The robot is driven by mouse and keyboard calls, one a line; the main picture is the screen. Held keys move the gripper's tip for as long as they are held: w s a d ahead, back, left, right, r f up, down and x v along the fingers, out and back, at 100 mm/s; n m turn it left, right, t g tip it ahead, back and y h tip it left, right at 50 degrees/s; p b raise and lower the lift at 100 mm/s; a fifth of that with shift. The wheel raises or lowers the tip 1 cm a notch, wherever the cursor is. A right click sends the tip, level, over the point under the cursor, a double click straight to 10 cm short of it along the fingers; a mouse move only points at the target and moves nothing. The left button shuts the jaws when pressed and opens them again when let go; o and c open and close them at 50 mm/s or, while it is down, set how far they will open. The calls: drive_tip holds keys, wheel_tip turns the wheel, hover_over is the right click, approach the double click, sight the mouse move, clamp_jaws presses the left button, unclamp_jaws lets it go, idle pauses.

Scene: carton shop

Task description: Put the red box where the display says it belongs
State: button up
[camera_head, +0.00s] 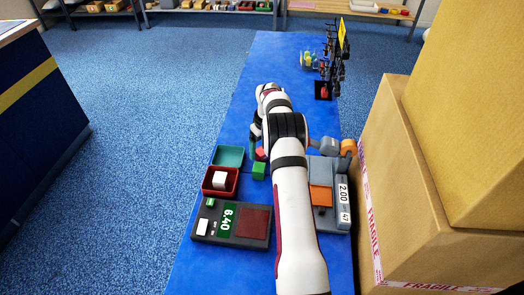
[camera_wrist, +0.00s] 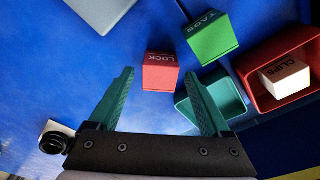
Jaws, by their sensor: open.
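The red box (camera_head: 261,153), marked LOCK, stands on the blue table; it also shows in the wrist view (camera_wrist: 160,72). My gripper (camera_wrist: 160,74) is open, and the red box appears between its fingertips with gaps on both sides. I cannot tell whether the tips are down at its height. A display unit (camera_head: 231,222) at the front left reads 6.40 on green. A grey unit (camera_head: 329,170) on the right has a white display (camera_head: 344,203) reading 2.00 and 47. Neither readable display names a box. A teal tray (camera_head: 228,155) looks empty.
A green box (camera_wrist: 212,38), marked TAGS, stands close to the red box. A red tray (camera_wrist: 249,82) holds a white box (camera_wrist: 285,76) marked CLIPS. Large cardboard cartons (camera_head: 414,195) border the table's right side. A dark rack (camera_head: 332,62) stands at the far end.

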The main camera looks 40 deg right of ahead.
wheel_tip(320, 180, up, 11)
drive_tip(key=s, duration=0.1)
drive_tip(key=s+a+r+m, duration=0.1)
drive_tip(key=s+a+r, duration=0.25)
drive_tip(key=a, duration=0.35)
drive_tip(key=s+a+r+y, duration=0.1)
drive_tip(key=s+a+r, duration=0.25)
drive_tip(key=a, duration=0.25)
drive_tip(key=s+a+r+m, duration=0.1)
drive_tip(key=s+a+r, duration=0.2)
drive_tip(key=a+r, duration=0.3)
drive_tip(key=s+a+f+m, duration=0.1)
drive_tip(key=s+a, duration=0.3)
drive_tip(key=s, duration=0.4)
drive_tip(key=s+a+f+m+g, duration=0.1)
drive_tip(key=s+a+f, duration=0.1)
drive_tip(key=s+a, duration=0.3)
drive_tip(key=s+a+f+m, duration=0.1)
drive_tip(key=s+a, duration=0.4)
drive_tip(key=s, duration=0.6)
drive_tip(key=shift+s+a+f+m+g+y, duration=0.2)
drive_tip(key=shift+s+f+m+g+y, duration=0.1)
drive_tip(key=shift+y, duration=0.1)
